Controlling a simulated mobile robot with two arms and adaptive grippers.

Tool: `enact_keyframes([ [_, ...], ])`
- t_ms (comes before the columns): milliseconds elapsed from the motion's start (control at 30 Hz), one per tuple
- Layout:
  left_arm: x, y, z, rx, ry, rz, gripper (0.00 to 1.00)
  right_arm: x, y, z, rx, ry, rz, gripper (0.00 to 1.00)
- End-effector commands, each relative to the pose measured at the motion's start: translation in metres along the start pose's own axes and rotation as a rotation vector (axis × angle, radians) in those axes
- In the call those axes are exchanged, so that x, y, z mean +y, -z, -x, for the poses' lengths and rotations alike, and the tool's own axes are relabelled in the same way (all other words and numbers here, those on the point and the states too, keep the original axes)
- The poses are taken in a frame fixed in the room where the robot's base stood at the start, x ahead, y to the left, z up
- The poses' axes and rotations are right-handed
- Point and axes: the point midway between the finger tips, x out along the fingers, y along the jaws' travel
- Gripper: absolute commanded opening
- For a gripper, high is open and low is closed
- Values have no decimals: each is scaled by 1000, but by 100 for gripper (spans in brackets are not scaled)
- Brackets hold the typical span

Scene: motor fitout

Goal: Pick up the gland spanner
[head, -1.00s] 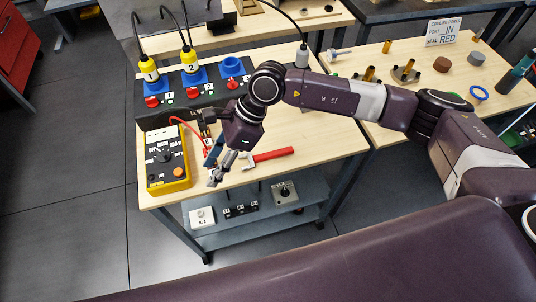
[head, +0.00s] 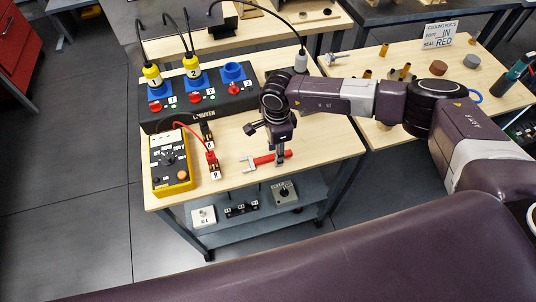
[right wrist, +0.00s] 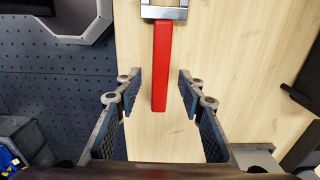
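The gland spanner (head: 249,164) lies on the front of the wooden bench top, its grey hooked head to the left and its red handle to the right. My right gripper (head: 279,158) is over the handle and hides part of it. In the right wrist view the red handle (right wrist: 161,62) lies between the two spread fingers of my right gripper (right wrist: 159,88), with a gap on each side. The grey head (right wrist: 164,13) is cut off by the top edge there. My left gripper is not in view.
A yellow meter (head: 170,160) with a red lead stands left on the bench top. Behind is a black box (head: 200,108) with blue sockets and yellow plugs. Small terminal posts (head: 212,160) stand left of the spanner. A lower shelf (head: 245,222) holds several small boxes.

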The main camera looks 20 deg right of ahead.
Motion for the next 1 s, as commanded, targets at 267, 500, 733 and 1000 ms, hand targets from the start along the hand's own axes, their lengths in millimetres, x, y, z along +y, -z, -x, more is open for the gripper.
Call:
enact_keyframes([
  [267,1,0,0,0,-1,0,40,0,0,-3,-1,2,0,33],
  [500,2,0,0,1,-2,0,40,0,0,-2,-1,1,0,6],
  [733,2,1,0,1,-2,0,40,-1,0,-2,-2,2,-1,0],
  [1000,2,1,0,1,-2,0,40,-1,-1,0,-2,3,-1,0],
])
